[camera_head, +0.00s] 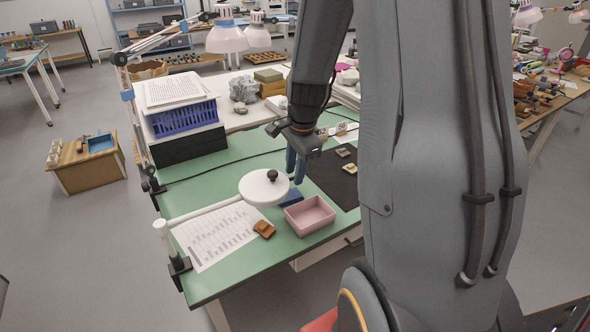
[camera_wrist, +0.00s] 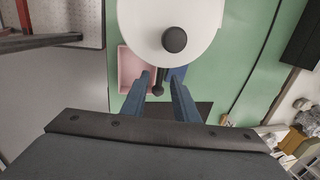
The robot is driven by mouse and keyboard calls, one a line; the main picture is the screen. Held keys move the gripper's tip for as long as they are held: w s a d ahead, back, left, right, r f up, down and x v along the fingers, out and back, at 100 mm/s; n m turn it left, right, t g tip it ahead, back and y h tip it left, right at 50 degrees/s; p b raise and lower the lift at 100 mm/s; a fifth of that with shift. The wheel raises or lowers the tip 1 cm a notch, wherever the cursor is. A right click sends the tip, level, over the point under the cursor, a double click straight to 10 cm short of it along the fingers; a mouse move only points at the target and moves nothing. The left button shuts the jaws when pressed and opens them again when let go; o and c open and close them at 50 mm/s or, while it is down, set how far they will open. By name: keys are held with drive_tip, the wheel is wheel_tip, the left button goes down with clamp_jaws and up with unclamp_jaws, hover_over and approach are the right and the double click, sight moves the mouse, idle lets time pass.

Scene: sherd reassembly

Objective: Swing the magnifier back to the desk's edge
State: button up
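The magnifier (camera_head: 264,188) is a white round head with a black knob on top, on a white arm that runs left to a post (camera_head: 162,230) clamped at the desk's edge. Its head hangs over the green desk, partly above the pink tray. My gripper (camera_head: 292,178) has blue fingers pointing down just behind and right of the head. Its fingers (camera_wrist: 159,76) are apart, with no visible contact on the handle.
On the green desk (camera_head: 215,170) lie a printed sheet (camera_head: 215,235), a brown sherd (camera_head: 264,229), a pink tray (camera_head: 310,216), a blue object (camera_head: 290,198) and a dark mat (camera_head: 330,178) with sherds. A blue basket (camera_head: 183,119) and a lamp (camera_head: 226,38) stand at the back.

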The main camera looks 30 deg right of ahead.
clamp_jaws()
idle(1.5)
